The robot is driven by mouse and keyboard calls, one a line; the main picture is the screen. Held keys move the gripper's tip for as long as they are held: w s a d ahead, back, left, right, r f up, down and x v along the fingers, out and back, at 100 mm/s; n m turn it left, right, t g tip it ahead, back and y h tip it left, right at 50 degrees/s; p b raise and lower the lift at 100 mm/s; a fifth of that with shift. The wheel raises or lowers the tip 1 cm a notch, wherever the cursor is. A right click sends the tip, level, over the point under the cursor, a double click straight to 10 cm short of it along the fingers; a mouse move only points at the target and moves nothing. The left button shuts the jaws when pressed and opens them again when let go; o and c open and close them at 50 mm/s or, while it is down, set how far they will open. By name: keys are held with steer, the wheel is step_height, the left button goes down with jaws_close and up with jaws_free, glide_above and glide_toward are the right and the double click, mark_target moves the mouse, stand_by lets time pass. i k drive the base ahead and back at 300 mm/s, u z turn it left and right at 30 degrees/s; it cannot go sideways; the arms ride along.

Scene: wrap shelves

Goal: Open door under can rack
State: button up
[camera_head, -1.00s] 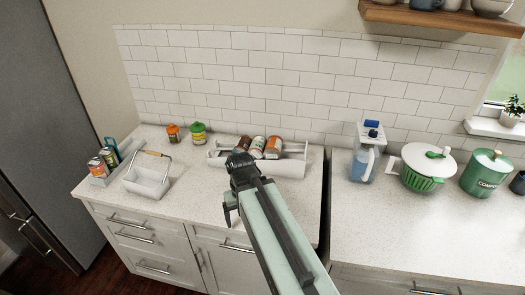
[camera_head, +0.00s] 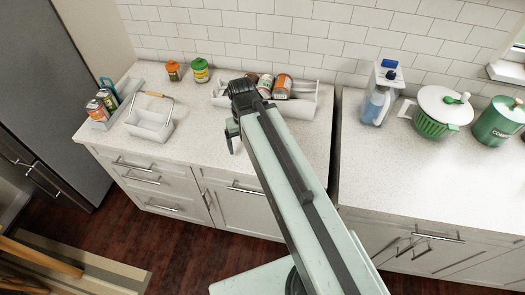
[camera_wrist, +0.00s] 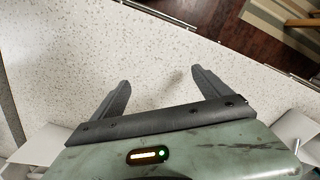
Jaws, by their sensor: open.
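The can rack (camera_head: 297,108) is a white tray holding several cans at the back of the left counter, partly hidden by my arm. Below the counter edge is a white cabinet door (camera_head: 237,210) with an upright bar handle (camera_head: 208,200) near its left side. A horizontal bar handle (camera_head: 246,187) sits higher on the same front. My arm hides the right part. My gripper (camera_head: 232,138) hangs above the counter in front of the rack. In the wrist view my gripper (camera_wrist: 160,80) is open and empty, over speckled countertop. The door looks shut.
A white basket (camera_head: 150,124), a can caddy (camera_head: 100,118) and two jars (camera_head: 200,70) stand on the left counter. A narrow gap separates it from the right counter (camera_head: 430,180), which holds a jug and pots. Wood floor (camera_head: 190,255) is open in front.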

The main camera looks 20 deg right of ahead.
mark_target(231, 211)
steer(key=z, duration=0.45)
steer(key=k, duration=0.85)
steer(key=u, duration=0.3)
steer(key=i, duration=0.5)
steer(key=u, duration=0.45)
steer(key=k, duration=1.35)
steer(key=u, duration=0.95)
steer(key=i, duration=1)
steer(key=u, duration=0.2)
